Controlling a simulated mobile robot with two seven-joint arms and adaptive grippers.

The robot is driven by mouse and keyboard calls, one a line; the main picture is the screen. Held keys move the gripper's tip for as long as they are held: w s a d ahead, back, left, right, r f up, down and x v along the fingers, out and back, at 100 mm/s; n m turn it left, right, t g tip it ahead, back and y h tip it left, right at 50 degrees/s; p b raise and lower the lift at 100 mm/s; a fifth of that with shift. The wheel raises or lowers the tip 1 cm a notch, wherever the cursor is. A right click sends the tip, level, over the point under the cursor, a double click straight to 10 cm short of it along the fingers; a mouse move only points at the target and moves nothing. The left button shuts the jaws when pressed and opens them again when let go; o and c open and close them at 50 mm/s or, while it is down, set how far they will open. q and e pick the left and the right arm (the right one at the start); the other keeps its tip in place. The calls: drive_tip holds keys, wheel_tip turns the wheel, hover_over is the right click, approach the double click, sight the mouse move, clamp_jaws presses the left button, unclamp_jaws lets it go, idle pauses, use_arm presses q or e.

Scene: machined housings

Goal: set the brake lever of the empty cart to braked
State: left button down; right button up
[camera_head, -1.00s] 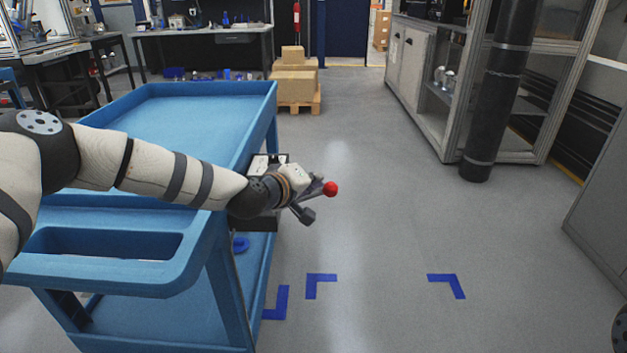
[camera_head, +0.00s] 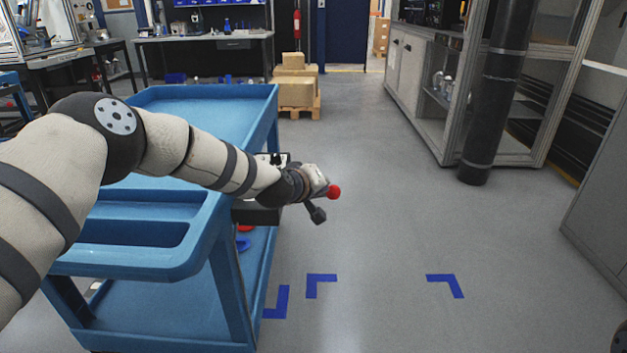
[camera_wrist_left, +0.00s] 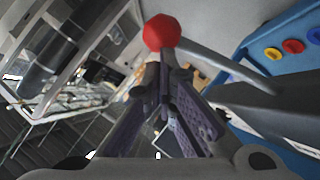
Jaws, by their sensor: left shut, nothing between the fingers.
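The blue cart (camera_head: 180,262) stands at the left, its top tray bare where visible. The brake lever's red ball (camera_head: 333,192) sticks out past the cart's right side. In the left wrist view the red ball (camera_wrist_left: 162,32) tops a grey lever (camera_wrist_left: 232,70) that runs right toward a dark housing. My left gripper (camera_head: 320,202) is at the ball, beside the cart. In the wrist view its fingers (camera_wrist_left: 165,78) are together just below the ball, with nothing between them. Whether they touch the lever is unclear. My left arm covers part of the tray. My right gripper is out of view.
Blue floor corner marks (camera_head: 321,280) lie right of the cart, on open grey floor. Boxes on a pallet (camera_head: 295,92) stand behind. A black column (camera_head: 490,110) and cabinets line the right. Yellow, red and blue round pieces (camera_wrist_left: 293,46) show on the cart in the wrist view.

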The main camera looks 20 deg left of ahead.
sight(331, 193)
use_arm(q)
wheel_tip(331, 193, down, 9)
drive_tip(key=d+m+g+y+b, duration=0.1)
drive_tip(key=d+m+y+b, duration=0.1)
drive_tip(key=shift+w+r+b, duration=0.2)
drive_tip(key=shift+w+b, duration=0.1)
drive_tip(key=shift+b, duration=0.05)
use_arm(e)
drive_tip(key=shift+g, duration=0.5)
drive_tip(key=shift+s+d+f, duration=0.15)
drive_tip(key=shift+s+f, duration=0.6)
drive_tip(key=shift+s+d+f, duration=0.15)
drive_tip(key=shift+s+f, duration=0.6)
